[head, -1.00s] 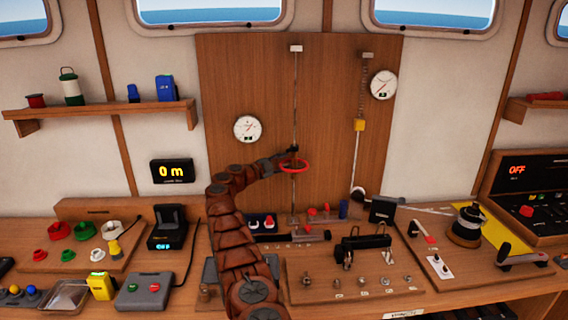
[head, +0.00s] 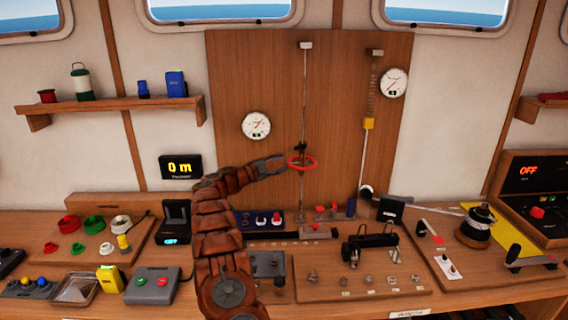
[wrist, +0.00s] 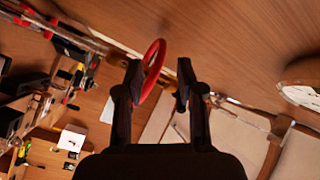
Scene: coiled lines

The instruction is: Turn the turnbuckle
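The turnbuckle has a red ring (head: 306,166) around a thin vertical wire in front of the wooden panel, with a small black fitting (head: 301,147) just above the ring. My gripper (head: 284,161) is at the left side of the ring, level with it. In the wrist view the gripper (wrist: 160,75) has its two black fingers spread apart. The red ring (wrist: 153,62) shows edge-on between the fingertips, close to the left finger. I cannot tell whether it touches that finger. Nothing is clamped.
A round gauge (head: 256,125) is left of the wire. Another gauge (head: 394,82) is at the upper right, by a second line with a yellow block (head: 369,123). The bench below holds several switches and a black device (head: 370,242). The panel around the ring is mostly clear.

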